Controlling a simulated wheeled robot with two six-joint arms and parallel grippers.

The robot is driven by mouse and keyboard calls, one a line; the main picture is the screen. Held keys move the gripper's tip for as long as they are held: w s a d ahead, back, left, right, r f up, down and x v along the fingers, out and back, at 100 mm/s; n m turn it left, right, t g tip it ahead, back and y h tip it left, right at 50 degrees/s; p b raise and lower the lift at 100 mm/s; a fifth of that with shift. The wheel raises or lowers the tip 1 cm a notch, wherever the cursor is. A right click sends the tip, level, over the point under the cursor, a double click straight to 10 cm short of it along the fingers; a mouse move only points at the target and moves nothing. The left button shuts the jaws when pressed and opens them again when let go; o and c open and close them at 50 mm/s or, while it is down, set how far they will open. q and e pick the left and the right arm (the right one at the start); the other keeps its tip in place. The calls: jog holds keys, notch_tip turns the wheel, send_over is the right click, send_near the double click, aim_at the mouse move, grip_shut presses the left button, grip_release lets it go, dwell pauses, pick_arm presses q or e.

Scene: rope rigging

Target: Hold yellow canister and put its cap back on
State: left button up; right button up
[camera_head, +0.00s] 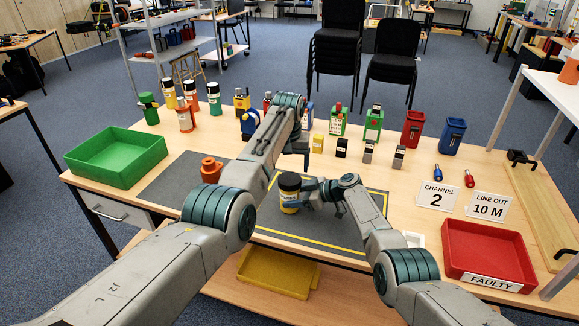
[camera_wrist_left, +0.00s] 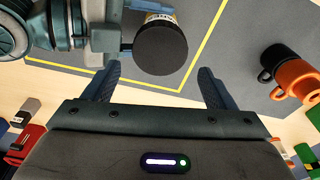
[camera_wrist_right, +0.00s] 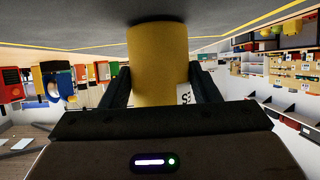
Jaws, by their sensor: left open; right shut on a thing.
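The yellow canister (camera_head: 289,199) stands upright on the dark grey mat (camera_head: 340,222). My right gripper (camera_head: 308,190) is shut around its side. The right wrist view shows the yellow body (camera_wrist_right: 158,65) between the fingers, with part of a white label. A round black cap (camera_head: 289,181) shows on the canister's top, and in the left wrist view the cap (camera_wrist_left: 160,50) is seen from above. It looks seated there; how tightly, I cannot tell. My left gripper (camera_wrist_left: 157,70) is open and empty above the canister, its fingers either side of the cap in its own view, apparently not touching.
An orange handled cup (camera_head: 211,170) stands left on the mat. A green tray (camera_head: 117,157) is at left, a red FAULTY tray (camera_head: 489,252) at right. Several bottles and small blocks line the table's back. A yellow tray (camera_head: 277,272) lies below the front edge.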

aim_at(289, 178)
pick_arm(q)
jog(key=shift+f, duration=0.1)
dwell(0.3)
jog(key=shift+f, duration=2.05)
jog(key=shift+s+a+f, duration=0.15)
jog(key=shift+f, duration=0.5)
jog(key=c, duration=0.8)
jog(key=o, duration=0.8)
jog(key=shift+r, duration=0.15)
jog(key=shift+d+r, duration=0.15)
jog(key=shift+d, duration=0.1)
jog(key=shift+r, duration=0.1)
